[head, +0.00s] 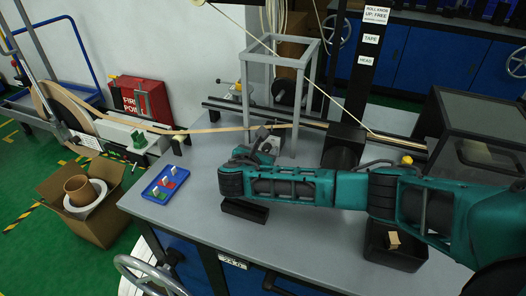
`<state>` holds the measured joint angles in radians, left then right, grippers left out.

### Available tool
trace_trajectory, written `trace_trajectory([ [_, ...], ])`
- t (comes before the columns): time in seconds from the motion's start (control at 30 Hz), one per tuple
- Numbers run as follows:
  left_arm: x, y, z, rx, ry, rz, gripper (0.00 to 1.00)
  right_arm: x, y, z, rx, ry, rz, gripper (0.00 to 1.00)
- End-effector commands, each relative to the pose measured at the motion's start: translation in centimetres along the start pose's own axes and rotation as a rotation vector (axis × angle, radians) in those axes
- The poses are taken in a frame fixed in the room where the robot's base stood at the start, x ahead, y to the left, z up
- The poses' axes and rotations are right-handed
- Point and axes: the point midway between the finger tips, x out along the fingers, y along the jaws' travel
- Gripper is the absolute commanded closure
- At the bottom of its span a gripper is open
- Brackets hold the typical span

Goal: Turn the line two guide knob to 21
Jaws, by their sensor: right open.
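I cannot pick out the line two guide knob for sure; it may be hidden by my right arm or too small to tell. My right gripper (262,141) is open at the end of the teal arm, beside the grey frame (245,95) on the bench. It is close to the tan tape (215,130), which runs from the reel at the left across the bench. I see nothing between its fingers, though they are small and dark here. A small white plate (232,260) on the bench's front edge bears characters too small to read surely. My left gripper is not in view.
On the grey bench (185,215) are a blue tray (149,196) with small coloured pieces, a black tray (244,210) and a black bin (385,259) with a tan block. A dark machine housing (475,115) stands at right. A cardboard box (102,222) stands on the floor.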

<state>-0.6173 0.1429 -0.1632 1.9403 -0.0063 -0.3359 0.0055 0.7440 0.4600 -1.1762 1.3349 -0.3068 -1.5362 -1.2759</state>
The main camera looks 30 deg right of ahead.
Motion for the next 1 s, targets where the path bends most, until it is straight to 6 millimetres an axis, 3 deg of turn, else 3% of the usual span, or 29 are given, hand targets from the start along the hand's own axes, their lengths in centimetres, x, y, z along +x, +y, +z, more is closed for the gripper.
trace_trajectory([
  [0.27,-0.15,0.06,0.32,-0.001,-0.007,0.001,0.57,0.14,0.01,0.01,0.000,0.000,0.000,0.50],
  [0.8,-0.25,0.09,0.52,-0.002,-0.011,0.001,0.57,0.11,-0.01,0.00,0.000,0.000,0.000,1.00],
  [1.0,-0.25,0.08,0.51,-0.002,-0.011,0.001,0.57,0.11,-0.04,-0.01,0.006,0.000,0.002,1.00],
])
